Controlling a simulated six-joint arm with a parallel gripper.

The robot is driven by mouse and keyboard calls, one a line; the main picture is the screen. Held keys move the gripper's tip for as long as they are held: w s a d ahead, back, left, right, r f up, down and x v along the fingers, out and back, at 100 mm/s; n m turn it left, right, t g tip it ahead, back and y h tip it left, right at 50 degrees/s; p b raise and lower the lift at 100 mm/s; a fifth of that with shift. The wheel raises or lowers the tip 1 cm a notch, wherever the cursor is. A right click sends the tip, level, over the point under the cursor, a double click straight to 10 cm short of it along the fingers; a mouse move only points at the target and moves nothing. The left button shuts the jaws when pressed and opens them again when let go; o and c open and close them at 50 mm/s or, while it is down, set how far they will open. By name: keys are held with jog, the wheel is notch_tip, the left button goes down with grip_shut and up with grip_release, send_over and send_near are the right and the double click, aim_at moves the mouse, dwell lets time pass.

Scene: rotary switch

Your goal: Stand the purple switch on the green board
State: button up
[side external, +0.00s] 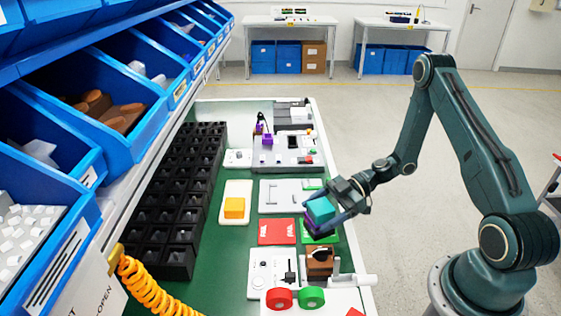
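My gripper (322,214) is above the right edge of the green table, over the green board (306,236). Its dark fingers are around a block with a teal upper part and a purple lower part, which appears to be the purple switch (314,228). It looks slightly tilted. The gripper and block hide much of the green board, which lies to the right of a red board (276,232). I cannot tell whether the purple part touches the board.
A brown block (319,262) and a white panel with red (279,299) and green (311,297) knobs stand in front. Grey panels (279,196) lie behind. A yellow block on a white plate (234,208) and black bins (183,205) are to the left.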

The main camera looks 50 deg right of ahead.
jog(key=shift+r, duration=0.1)
dwell(0.3)
jog(key=shift+d+r, duration=0.1)
jog(key=shift+d, duration=0.05)
jog(key=v, duration=1.1)
jog(key=shift+d, duration=0.25)
jog(key=shift+s+r, duration=0.15)
jog(key=shift+r, duration=0.05)
